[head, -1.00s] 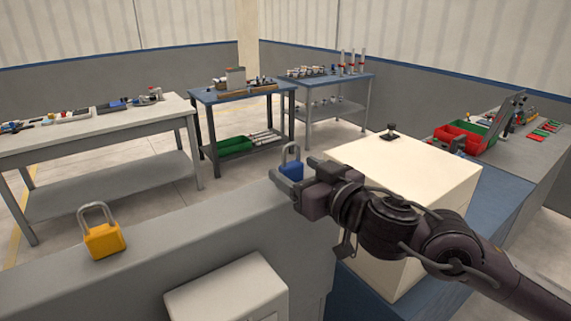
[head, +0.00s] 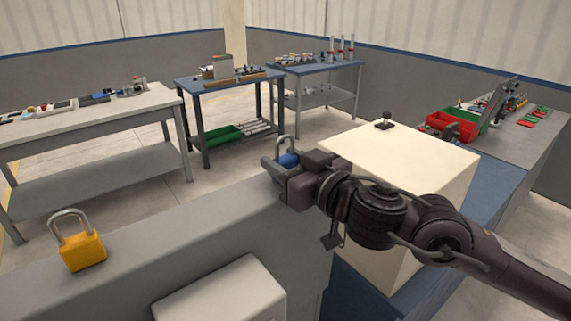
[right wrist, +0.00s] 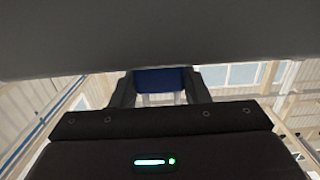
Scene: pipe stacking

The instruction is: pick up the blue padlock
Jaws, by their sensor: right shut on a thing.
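The blue padlock (head: 289,160) has a grey shackle and is at the far right end of the grey ledge in the head view. My right gripper (head: 276,167) is shut on its body, and the fingers and hand hide much of it. In the right wrist view the blue body (right wrist: 162,79) sits between the two dark fingers (right wrist: 160,92). I cannot tell whether the padlock still touches the ledge. My left gripper is in neither view.
A yellow padlock (head: 83,251) stands on the grey ledge (head: 180,235) at left. A cream box (head: 400,160) with a small dark knob stands behind my right arm. Workbenches with parts (head: 90,120) stand at the back. A red bin (head: 452,128) is at right.

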